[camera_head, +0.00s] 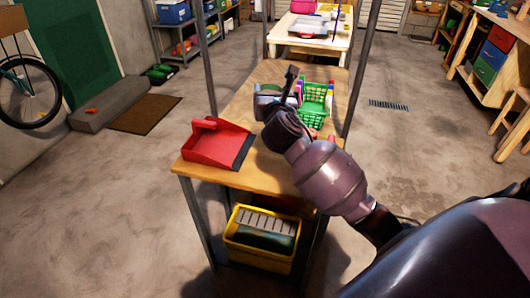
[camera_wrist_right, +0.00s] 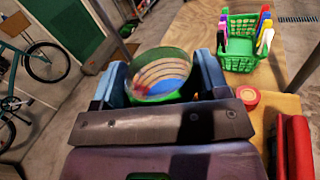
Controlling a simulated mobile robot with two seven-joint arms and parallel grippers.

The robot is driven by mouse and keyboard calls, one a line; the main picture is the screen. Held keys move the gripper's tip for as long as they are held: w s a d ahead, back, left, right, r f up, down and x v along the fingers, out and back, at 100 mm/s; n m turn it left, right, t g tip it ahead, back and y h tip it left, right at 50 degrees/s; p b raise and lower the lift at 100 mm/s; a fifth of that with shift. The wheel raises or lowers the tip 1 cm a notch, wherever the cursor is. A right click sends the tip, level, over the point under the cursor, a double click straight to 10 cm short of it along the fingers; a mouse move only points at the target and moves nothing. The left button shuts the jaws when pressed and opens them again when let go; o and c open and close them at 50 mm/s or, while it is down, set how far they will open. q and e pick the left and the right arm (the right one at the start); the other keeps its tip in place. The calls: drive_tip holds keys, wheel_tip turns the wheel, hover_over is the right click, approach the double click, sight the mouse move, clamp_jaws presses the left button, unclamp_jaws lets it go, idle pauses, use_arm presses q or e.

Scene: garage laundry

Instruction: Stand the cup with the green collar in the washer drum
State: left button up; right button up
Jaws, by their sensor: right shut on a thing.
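My right gripper (camera_head: 283,92) is above the wooden bench top in the head view. In the right wrist view its blue fingers (camera_wrist_right: 160,80) are shut on a round, open-topped cup with a green collar (camera_wrist_right: 174,54). I look partly into its mouth, which shows pale bands and a blue patch. The lower part of the cup is hidden behind the gripper. In the head view the gripper and arm mostly hide the cup. The washer drum is not in view. My left gripper is not in view.
A green basket (camera_head: 314,97) with coloured items stands beside the gripper on the wooden bench (camera_head: 262,180). A red dustpan (camera_head: 214,141) lies at the front left. A yellow crate (camera_head: 262,260) sits below. Metal posts rise at the bench. The floor on the left is mostly clear.

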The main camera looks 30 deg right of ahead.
wheel_tip(320, 180, down, 19)
drive_tip(key=b, duration=0.6)
drive_tip(key=o, duration=0.9)
drive_tip(key=shift+f, duration=0.1)
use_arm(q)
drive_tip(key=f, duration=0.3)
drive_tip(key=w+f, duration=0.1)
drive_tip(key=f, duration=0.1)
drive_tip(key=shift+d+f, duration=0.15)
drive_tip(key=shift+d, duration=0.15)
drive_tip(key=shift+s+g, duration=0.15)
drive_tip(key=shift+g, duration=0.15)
